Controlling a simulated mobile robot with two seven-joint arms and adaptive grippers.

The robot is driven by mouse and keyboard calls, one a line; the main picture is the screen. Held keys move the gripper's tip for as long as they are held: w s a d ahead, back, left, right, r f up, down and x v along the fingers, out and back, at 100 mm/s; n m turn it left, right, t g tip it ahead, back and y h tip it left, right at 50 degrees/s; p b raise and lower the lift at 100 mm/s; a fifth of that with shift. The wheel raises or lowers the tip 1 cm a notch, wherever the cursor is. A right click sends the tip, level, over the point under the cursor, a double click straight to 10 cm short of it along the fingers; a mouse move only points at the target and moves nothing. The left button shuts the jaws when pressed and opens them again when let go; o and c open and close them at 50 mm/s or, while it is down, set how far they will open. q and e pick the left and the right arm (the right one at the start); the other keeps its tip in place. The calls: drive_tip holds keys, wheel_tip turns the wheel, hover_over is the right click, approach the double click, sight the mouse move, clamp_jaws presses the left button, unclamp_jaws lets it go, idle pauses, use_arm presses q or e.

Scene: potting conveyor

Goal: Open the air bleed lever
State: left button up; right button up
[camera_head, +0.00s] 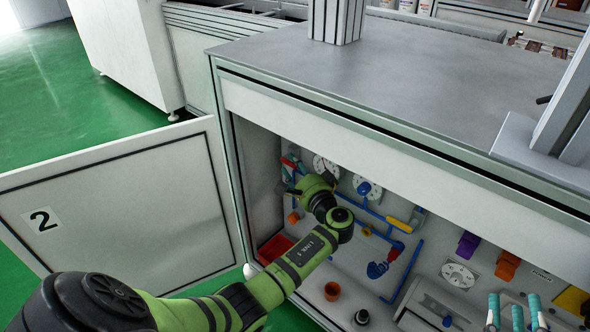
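My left arm comes in from the lower left and reaches into the open cabinet. Its green wrist is close to the back panel, and my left gripper (295,191) is mostly hidden beyond it, so its fingers cannot be made out. A small red and blue part (289,164) shows just above the gripper. I cannot tell which part is the air bleed lever. My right gripper is not clearly seen.
The cabinet door (120,205), marked 2, stands open at left. The grey worktop (400,75) overhangs the opening. White dials (459,275), purple (467,244) and orange (507,265) parts sit on the panel.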

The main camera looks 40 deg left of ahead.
use_arm(q)
drive_tip(key=shift+c, duration=0.4)
drive_tip(key=c, duration=0.7)
drive_tip(key=shift+w+r, duration=0.1)
